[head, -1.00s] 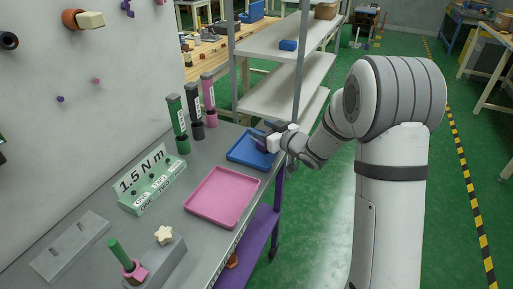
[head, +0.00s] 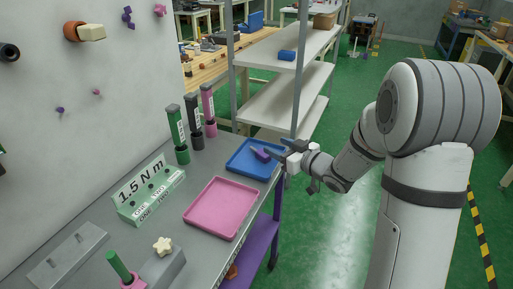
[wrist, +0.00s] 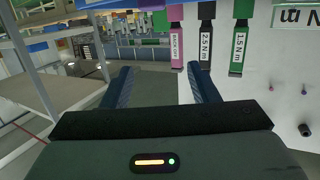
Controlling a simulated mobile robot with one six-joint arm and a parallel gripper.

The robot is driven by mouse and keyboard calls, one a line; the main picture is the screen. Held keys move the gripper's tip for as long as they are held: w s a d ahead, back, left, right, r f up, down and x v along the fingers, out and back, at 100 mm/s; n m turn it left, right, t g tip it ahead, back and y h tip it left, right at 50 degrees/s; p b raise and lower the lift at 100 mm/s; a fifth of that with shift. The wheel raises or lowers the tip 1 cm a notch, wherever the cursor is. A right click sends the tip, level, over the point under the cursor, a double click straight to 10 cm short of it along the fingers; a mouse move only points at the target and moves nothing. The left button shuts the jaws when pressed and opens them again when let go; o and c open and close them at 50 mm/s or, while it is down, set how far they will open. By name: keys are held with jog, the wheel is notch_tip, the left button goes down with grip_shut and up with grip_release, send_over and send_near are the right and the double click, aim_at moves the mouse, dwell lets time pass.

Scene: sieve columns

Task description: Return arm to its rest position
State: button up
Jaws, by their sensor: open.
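My gripper (head: 267,146) is above the right edge of the blue tray (head: 238,166) in the head view, its fingers pointing left over the tray. It is open, and the wrist view shows nothing between its two fingers (wrist: 163,78). A small purple piece (head: 262,154) shows at the blue tray, close to the fingers and partly covered by them. My arm reaches in from the right, its elbow out over the floor.
Green, black and pink tools (head: 178,130) stand behind the trays; their labels show in the wrist view (wrist: 206,42). A pink tray (head: 222,208), a green "1.5 N m" block (head: 150,198) and white shelves (head: 290,95) are near. The floor right of the bench looks clear.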

jog(key=s+d+r+m+h+p, duration=0.3)
jog(key=d+r+h, duration=0.2)
jog(key=d, duration=0.2)
jog(key=s+d+r+m+h+p, duration=0.3)
jog(key=d+r+h, duration=0.1)
jog(key=d+h, duration=0.2)
jog(key=s+r+m+g+p, duration=0.1)
jog(key=s+g, duration=0.3)
jog(key=s, duration=0.8)
jog(key=s+r+m+g+p, duration=0.2)
jog(key=s+g+p, duration=0.2)
jog(key=s, duration=0.8)
jog(key=shift+d+r+g+h, duration=0.3)
jog(key=shift+d+r, duration=0.05)
jog(key=shift+d, duration=0.05)
